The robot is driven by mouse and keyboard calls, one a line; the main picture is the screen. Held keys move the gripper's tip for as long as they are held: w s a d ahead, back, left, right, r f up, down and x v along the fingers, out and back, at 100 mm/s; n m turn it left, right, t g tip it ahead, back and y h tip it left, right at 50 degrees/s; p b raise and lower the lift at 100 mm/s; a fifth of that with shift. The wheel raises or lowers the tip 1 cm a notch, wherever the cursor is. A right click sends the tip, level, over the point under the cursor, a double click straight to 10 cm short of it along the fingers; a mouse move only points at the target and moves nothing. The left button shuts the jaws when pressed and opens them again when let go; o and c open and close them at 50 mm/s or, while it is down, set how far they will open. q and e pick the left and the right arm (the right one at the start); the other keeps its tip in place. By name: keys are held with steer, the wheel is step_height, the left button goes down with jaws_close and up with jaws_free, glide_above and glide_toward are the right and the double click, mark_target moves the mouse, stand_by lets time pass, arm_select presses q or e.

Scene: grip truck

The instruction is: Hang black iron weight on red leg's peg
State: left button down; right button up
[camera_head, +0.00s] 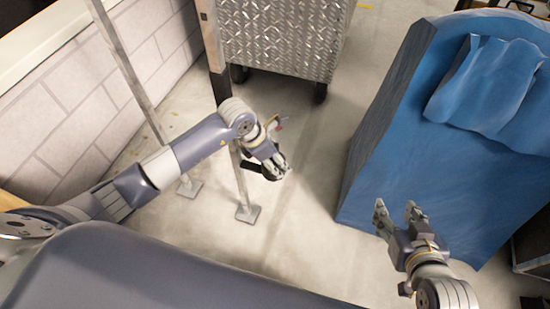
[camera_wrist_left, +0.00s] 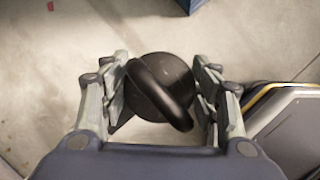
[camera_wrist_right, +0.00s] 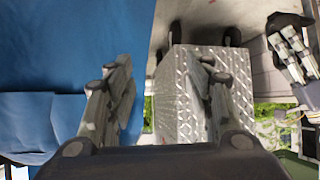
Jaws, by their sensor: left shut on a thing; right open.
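The black iron weight (camera_wrist_left: 160,85) is a round kettlebell with a loop handle, between the fingers of my left gripper (camera_wrist_left: 162,75) in the left wrist view. In the head view my left gripper (camera_head: 277,164) is shut on it, in front of a grey upright post (camera_head: 242,185) with a flat foot. The weight shows there only as a dark patch. A small reddish piece (camera_head: 280,123) shows just beyond the left wrist; I cannot tell if it is the peg. No clearly red leg shows. My right gripper (camera_head: 397,212) is open and empty at lower right.
A blue covered block (camera_head: 385,130) stands right of centre, close to my right gripper. A diamond-plate metal cart (camera_head: 280,35) on black wheels is at the back. Another post (camera_head: 130,75) stands left by the block wall. Floor (camera_head: 310,200) between the grippers is clear.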

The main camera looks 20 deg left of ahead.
arm_select(q)
steer(key=shift+w, duration=0.1)
arm_select(e)
steer(key=shift+w+a+r+t, duration=0.25)
steer(key=shift+w+r+t, duration=0.1)
steer(key=shift+r, duration=0.1)
stand_by(0.4)
